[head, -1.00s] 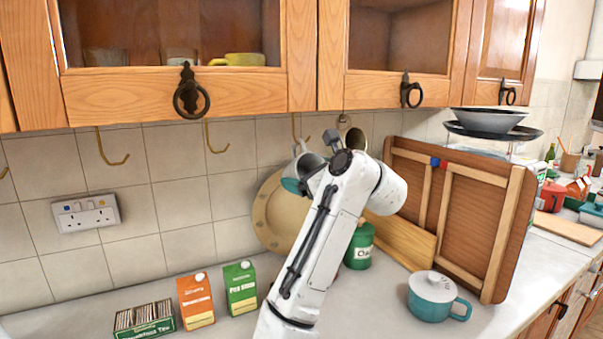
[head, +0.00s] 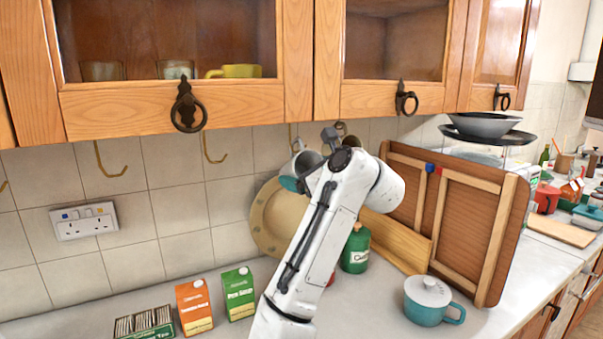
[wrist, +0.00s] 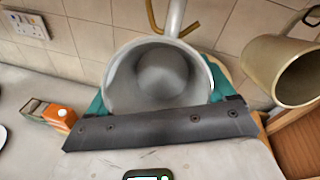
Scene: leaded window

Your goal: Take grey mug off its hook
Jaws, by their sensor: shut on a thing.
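The grey mug (wrist: 158,72) fills the middle of the wrist view, its open mouth facing the camera. My gripper (wrist: 158,92) is shut on it, with teal fingertips against both sides. The mug's handle (wrist: 176,14) points up beside a brass hook (wrist: 188,29). The hook's curve seems to pass behind the handle; whether it still bears the mug I cannot tell. In the head view the mug (head: 309,160) shows just below the cabinets, partly hidden by my arm, with a teal part of my gripper (head: 288,183) at its left.
An olive mug (wrist: 282,72) hangs close on the right. A round wooden board (head: 265,225) and a green canister (head: 355,250) stand behind my arm. Cartons (head: 238,293), a teal pot (head: 428,300) and a framed board (head: 450,215) stand on the counter. Wooden cabinets (head: 240,108) overhang.

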